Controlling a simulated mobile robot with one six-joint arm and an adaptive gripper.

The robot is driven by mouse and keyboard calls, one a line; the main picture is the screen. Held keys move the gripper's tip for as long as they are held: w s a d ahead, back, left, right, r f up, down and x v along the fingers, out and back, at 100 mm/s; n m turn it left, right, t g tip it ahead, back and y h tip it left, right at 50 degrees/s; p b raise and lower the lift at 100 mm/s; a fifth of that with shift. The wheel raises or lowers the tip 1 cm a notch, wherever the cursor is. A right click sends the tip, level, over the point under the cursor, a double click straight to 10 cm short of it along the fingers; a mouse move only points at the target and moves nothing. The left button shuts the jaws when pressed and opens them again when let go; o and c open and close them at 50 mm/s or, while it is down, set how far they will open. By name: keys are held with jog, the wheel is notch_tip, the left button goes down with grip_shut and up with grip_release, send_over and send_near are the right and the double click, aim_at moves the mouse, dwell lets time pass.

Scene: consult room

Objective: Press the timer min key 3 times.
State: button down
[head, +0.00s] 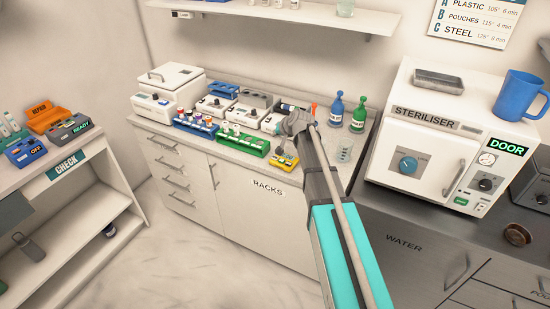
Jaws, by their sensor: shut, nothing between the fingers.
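My gripper (277,150) is at the end of my arm, reaching over the counter. It is shut and holds nothing.
A green rack (243,144) and a blue rack (195,127) of capped tubes stand left of my gripper. White machines stand behind. The steriliser (425,150) is farther right.

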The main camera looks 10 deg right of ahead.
aim_at(275, 158)
jog(key=shift+f, duration=0.15)
notch_tip(275, 158, down, 8)
jog(key=b, duration=0.8)
jog(key=shift+f+b, duration=0.25)
jog(key=shift+b, duration=0.15)
jog(key=shift+f+b, duration=0.85)
jog(key=shift+b, duration=0.05)
dwell(2.3)
jog(key=shift+r, duration=0.15)
jog(key=shift+r+p, duration=0.75)
jog(key=shift+p, duration=0.2)
jog(key=shift+r+p, duration=2.5)
jog(key=shift+s, duration=0.1)
